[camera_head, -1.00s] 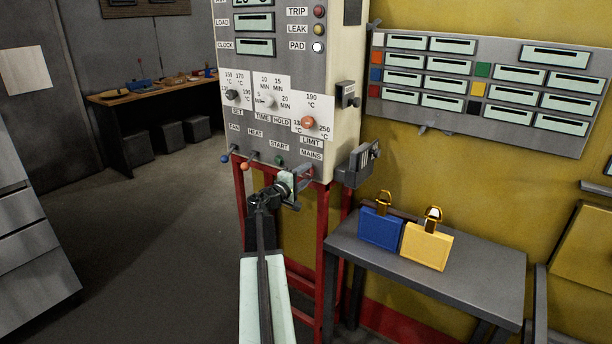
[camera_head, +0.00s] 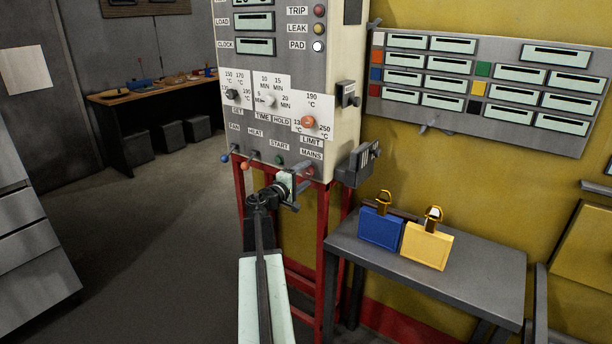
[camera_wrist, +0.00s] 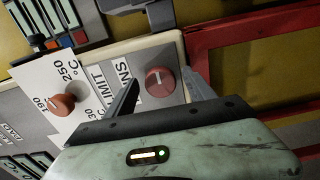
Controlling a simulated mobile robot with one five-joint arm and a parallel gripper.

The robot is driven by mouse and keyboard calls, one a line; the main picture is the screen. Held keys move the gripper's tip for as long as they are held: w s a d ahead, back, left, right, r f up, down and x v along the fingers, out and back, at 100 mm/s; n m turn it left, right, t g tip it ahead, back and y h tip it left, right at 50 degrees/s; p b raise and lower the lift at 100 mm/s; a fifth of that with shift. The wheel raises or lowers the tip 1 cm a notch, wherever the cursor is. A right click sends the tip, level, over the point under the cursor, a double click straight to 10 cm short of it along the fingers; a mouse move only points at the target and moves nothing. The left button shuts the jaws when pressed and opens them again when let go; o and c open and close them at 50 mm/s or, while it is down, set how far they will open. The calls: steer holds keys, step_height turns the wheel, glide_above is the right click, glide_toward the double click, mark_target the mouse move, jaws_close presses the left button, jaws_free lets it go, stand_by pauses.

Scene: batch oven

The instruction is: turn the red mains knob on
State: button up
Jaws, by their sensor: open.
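The red mains knob (camera_wrist: 160,84) sits on the oven panel beside the partly covered MAINS label (camera_wrist: 124,70). A pale mark shows on its face. In the wrist view my gripper (camera_wrist: 161,77) is open, with one finger on each side of the knob and a visible gap to each. How deep the fingers reach along the knob is unclear. In the head view my gripper (camera_head: 298,184) is at the panel's lower right corner, and the knob (camera_head: 309,171) is partly hidden behind it.
The orange limit knob (camera_head: 308,122) is above the mains knob; it also shows in the wrist view (camera_wrist: 61,105). Small fan and heat levers and a green start button (camera_head: 279,160) lie left. A grey box (camera_head: 357,165) juts out right. A table (camera_head: 430,270) holds blue and yellow padlocks.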

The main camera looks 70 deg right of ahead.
steer(key=v, duration=0.7)
steer(key=w+a+f+n+t+y, duration=0.15)
steer(key=w+a+t, duration=0.25)
steer(key=w+a, duration=0.95)
steer(key=w+a+f+n+t+y, duration=0.1)
steer(key=w+a+f+n+t, duration=0.2)
steer(key=w+a, duration=1)
steer(key=w+a+f+t+y, duration=0.15)
steer(key=w+a+f, duration=0.25)
steer(key=a, duration=0.4)
steer(key=w+a+f+t+y, duration=0.1)
steer(key=w+a+f+y, duration=0.25)
steer(key=a, duration=0.55)
steer(key=s+a+f+g+y, duration=0.1)
steer(key=s+a+f+y, duration=0.2)
steer(key=a, duration=0.6)
steer(key=s+a+f+m+g+y, duration=0.1)
steer(key=s+a+f+g+y, duration=0.1)
steer(key=a, duration=0.7)
steer(key=s+a+f+g+y, duration=0.2)
steer(key=s+a+f+y, duration=0.2)
steer(key=a, duration=0.6)
step_height(320, 180, down, 3)
steer(key=shift+r+y, duration=0.15)
steer(key=shift+y, duration=0.3)
